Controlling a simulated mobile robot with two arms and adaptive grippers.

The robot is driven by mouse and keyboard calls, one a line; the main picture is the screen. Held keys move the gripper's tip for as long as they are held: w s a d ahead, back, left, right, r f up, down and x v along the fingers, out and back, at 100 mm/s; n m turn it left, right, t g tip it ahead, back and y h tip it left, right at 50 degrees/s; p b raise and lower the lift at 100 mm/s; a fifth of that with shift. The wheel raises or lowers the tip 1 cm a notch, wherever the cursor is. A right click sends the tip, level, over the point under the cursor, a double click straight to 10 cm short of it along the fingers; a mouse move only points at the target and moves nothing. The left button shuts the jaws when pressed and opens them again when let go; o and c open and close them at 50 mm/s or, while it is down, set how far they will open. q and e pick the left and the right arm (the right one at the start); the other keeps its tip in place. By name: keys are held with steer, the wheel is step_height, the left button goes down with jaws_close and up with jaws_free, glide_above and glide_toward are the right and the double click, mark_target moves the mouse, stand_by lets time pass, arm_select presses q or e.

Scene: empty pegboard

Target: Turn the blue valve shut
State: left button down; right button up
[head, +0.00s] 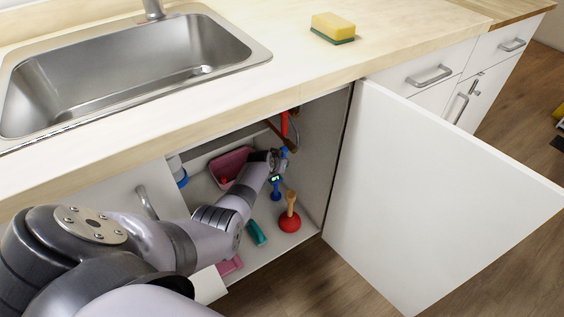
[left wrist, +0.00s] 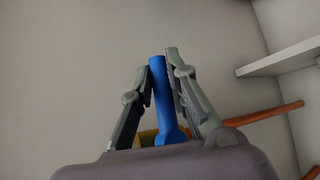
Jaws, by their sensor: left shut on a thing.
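My left gripper (head: 281,158) reaches into the open sink cabinet, near the inner right wall. In the left wrist view the left gripper (left wrist: 156,72) has its fingers on either side of the blue valve's lever-like handle (left wrist: 162,105), shut on it. The handle stands roughly upright between the fingers in that view. In the head view only a small bit of blue shows at the gripper, and most of the valve is hidden. My right gripper is in neither view.
A red upright part (head: 284,124) is just above the gripper. On the cabinet floor are a red plunger (head: 290,222), a teal object (head: 257,233) and a pink tub (head: 229,164). The open white door (head: 430,190) stands to the right. A copper-coloured pipe (left wrist: 265,115) runs beside the gripper.

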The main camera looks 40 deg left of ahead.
arm_select(q)
steer(key=c, duration=1.6)
jaws_free()
steer(key=shift+o, duration=0.2)
steer(key=shift+s, duration=0.1)
steer(key=v, duration=1.1)
steer(key=shift+s+r, duration=0.25)
steer(key=shift+r, duration=0.1)
